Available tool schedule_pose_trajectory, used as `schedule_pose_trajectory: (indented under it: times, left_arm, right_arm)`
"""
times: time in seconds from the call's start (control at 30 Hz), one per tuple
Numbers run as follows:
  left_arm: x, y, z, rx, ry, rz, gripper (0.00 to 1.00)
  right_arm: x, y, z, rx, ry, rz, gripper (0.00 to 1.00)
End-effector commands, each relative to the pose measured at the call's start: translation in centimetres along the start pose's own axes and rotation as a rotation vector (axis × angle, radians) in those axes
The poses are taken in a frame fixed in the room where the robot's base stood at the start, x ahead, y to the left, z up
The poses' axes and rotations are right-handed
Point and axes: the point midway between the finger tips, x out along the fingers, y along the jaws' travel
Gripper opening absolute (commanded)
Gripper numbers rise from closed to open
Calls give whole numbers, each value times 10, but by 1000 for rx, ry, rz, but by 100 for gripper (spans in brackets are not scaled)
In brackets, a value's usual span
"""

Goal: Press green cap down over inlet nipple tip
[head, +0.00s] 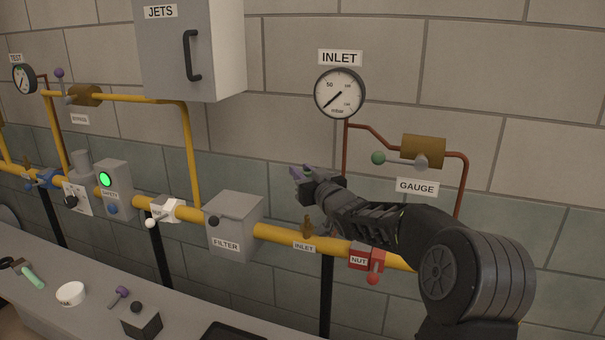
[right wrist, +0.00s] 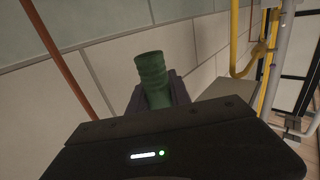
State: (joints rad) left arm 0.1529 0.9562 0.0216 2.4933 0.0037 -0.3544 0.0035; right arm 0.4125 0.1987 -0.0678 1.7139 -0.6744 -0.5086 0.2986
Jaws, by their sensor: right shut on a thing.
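My right gripper (head: 300,174) is in front of the wall, above the yellow pipe, and its arm comes in from the right. It is shut on the green cap (right wrist: 152,78), a ribbed green cylinder that stands out between the fingers in the right wrist view. I cannot make out the cap in the head view. The brass inlet nipple (head: 308,226) stands on the yellow pipe behind the INLET label, below my right gripper. The cap and the nipple look apart. My left gripper is not in view.
The filter box (head: 234,225) is left of the nipple, and a red nut valve (head: 366,258) is right of it. The inlet gauge (head: 339,93) and its copper pipe (head: 346,150) are above and behind. A grey bench (head: 60,255) holds a white cup (head: 70,294) and tools.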

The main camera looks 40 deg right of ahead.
Motion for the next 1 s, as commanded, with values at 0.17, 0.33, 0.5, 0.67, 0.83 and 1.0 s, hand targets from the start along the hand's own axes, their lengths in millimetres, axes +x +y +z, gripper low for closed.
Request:
schedule_pose_trajectory:
  times: [0.17,0.33,0.5,0.67,0.83,1.0]
  left_arm:
    - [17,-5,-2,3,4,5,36]
    - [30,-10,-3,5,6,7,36]
    - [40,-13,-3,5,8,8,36]
    - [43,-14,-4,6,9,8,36]
    - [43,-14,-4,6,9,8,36]
    - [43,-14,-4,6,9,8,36]
  right_arm:
    - [0,0,21,0,-1,0,0]
    - [0,0,37,0,-1,0,0]
    - [0,0,49,0,0,0,0]
    - [0,0,53,0,0,0,0]
    - [0,0,53,0,0,0,0]
    - [0,0,52,0,0,0,0]
